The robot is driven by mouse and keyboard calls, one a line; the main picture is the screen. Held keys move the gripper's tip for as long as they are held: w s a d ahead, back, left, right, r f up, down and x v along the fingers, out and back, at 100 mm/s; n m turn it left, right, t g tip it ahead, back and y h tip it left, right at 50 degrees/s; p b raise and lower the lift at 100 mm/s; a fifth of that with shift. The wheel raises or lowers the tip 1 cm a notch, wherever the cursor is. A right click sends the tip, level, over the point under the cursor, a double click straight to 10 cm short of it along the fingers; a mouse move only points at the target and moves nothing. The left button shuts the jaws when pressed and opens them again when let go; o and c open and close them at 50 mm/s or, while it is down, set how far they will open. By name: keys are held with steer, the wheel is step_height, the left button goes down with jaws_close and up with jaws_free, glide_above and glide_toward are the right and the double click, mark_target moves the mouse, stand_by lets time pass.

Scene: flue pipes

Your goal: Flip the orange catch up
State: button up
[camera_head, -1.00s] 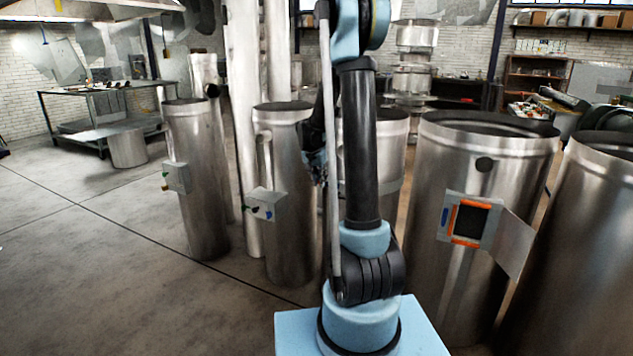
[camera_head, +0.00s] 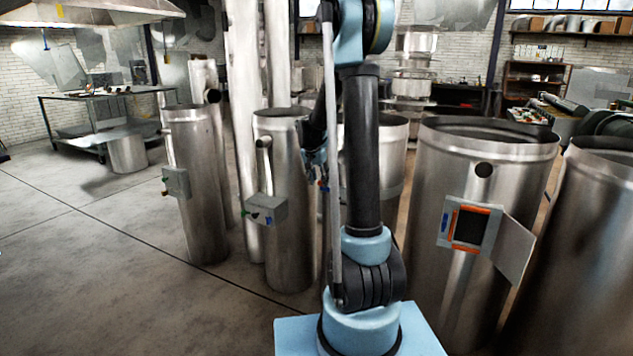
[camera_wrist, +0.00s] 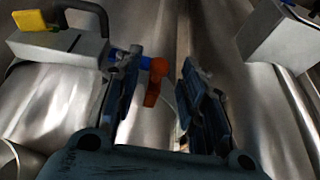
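The orange catch (camera_wrist: 156,80) shows in the wrist view as a short, bent lever hanging beside a blue part (camera_wrist: 143,62), in front of a shiny metal pipe. My gripper (camera_wrist: 160,66) is open, its two dark fingers on either side of the catch. The catch looks nearer the left finger; a gap shows on its right. I cannot tell whether the left finger touches it. In the head view my gripper (camera_head: 318,168) is small and partly hidden behind my arm, beside a pipe. The orange catch cannot be made out clearly there.
In the wrist view a grey box (camera_wrist: 60,48) with a yellow handle (camera_wrist: 32,20) is at left, and another grey box (camera_wrist: 277,32) at upper right. In the head view, metal pipes (camera_head: 285,160) stand close around; an open hatch door (camera_head: 514,248) juts out at right.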

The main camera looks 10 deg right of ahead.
steer(key=shift+s+r, duration=0.1)
steer(key=v, duration=1.1)
steer(key=shift+r, duration=0.35)
